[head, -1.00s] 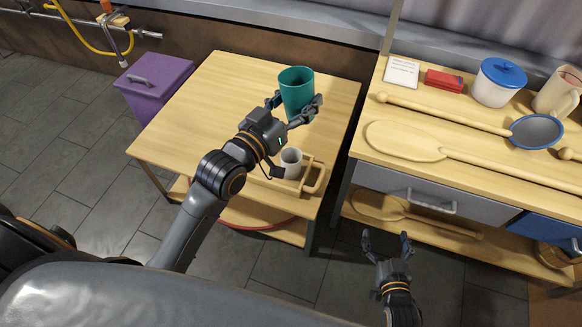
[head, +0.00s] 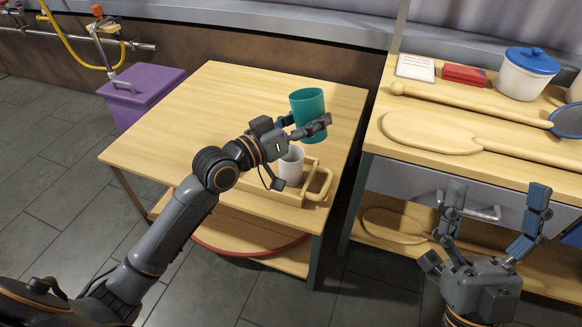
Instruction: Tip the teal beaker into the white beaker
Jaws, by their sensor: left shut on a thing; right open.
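The teal beaker (head: 308,103) is in the head view, above the right part of the wooden table, slightly tilted. My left gripper (head: 307,127) is shut on its lower part and covers some of it. The white beaker (head: 291,166) stands in a wooden tray (head: 318,183) near the table's front right, just below and left of the teal beaker. My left gripper's wrist hides part of the white beaker's left side. My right gripper (head: 496,215) is open and empty in front of the right-hand counter's drawer. What the beakers hold inside cannot be seen.
The wooden table (head: 190,120) is bare on its left and back. The right-hand counter holds a large wooden spoon (head: 430,132), a white jar with a blue lid (head: 527,75), a red box (head: 465,74) and a card. A purple bin (head: 150,92) stands left of the table.

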